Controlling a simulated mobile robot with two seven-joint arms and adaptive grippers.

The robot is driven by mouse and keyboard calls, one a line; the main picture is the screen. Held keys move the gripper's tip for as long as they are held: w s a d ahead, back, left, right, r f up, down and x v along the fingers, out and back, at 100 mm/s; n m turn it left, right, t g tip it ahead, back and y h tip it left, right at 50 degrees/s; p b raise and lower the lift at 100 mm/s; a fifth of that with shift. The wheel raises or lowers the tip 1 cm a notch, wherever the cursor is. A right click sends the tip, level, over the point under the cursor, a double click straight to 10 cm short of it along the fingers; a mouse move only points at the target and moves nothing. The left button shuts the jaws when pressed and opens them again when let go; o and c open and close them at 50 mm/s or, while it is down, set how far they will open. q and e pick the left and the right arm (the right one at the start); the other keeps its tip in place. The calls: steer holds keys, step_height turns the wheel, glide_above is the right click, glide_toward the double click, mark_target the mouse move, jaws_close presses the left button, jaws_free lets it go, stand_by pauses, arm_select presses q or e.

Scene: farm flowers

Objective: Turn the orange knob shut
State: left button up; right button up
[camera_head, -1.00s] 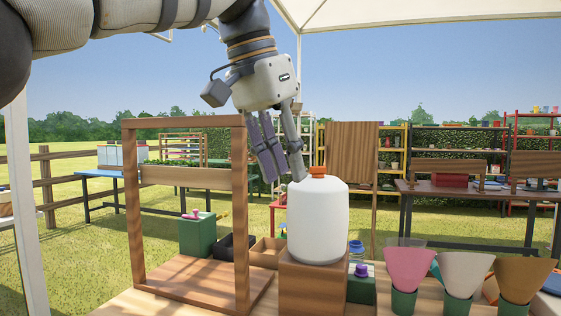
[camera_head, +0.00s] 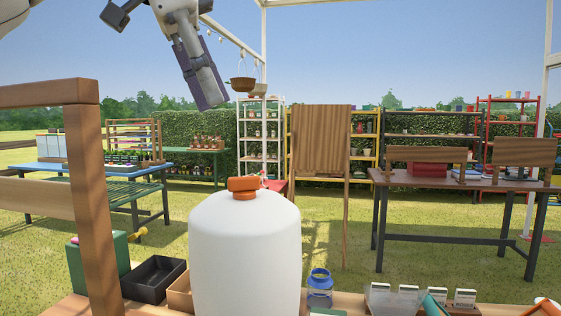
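The orange knob (camera_head: 243,188) sits on top of the white rounded jug (camera_head: 245,255) in the front middle, with a raised grip on a wider base. My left gripper (camera_head: 209,98) hangs from the top edge, above and to the left of the knob, clear of it. Its grey-purple fingers overlap from this angle, so their opening does not show. Nothing is seen held in it. My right gripper is not in view. The jug's bottom is cut off by the lower edge.
A wooden frame (camera_head: 95,200) stands at the left, near the jug. A black tray (camera_head: 153,280) and a green box (camera_head: 100,260) lie beside it. A blue-rimmed jar (camera_head: 320,285) stands right of the jug. The air above the knob is clear.

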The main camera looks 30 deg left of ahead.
mark_target(240, 177)
arm_select(q)
steer(key=x, duration=0.7)
steer(key=s+x, duration=0.1)
steer(key=x, duration=0.3)
steer(key=shift+d+f, duration=0.3)
steer(key=shift+d, duration=0.05)
steer(key=shift+s, duration=0.1)
jaws_close()
